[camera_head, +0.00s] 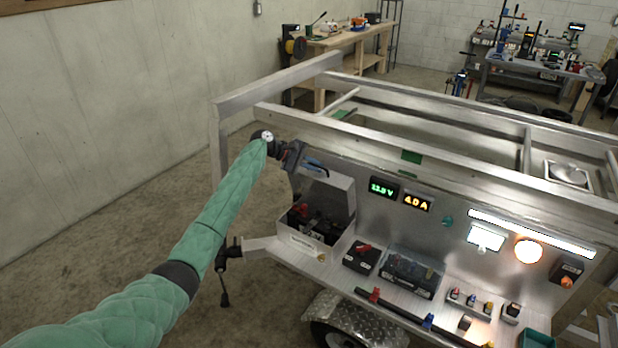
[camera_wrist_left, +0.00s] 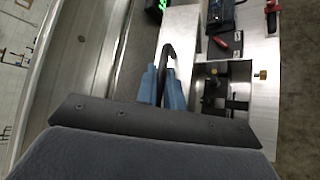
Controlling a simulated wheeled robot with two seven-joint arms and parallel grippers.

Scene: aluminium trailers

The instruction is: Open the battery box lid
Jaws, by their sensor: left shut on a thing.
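The grey metal battery box (camera_head: 297,238) stands at the left end of the trailer's shelf. Its lid (camera_head: 333,196) is raised, tilted up at the back, and the dark contents of the box show below it. My left gripper (camera_head: 314,166) is at the lid's upper edge. In the left wrist view my left gripper (camera_wrist_left: 170,88) has its blue fingers closed around a dark handle (camera_wrist_left: 168,56) beside the lid's silver panel (camera_wrist_left: 193,22). The box opening shows to the right there. My right gripper is not in view.
The trailer's back panel carries a green voltage display (camera_head: 383,188) and an orange current display (camera_head: 416,203). A small black box (camera_head: 361,257) and a clear-covered case (camera_head: 412,272) stand right of the battery box. An aluminium frame rail (camera_head: 275,86) runs behind my gripper. The floor at left is clear.

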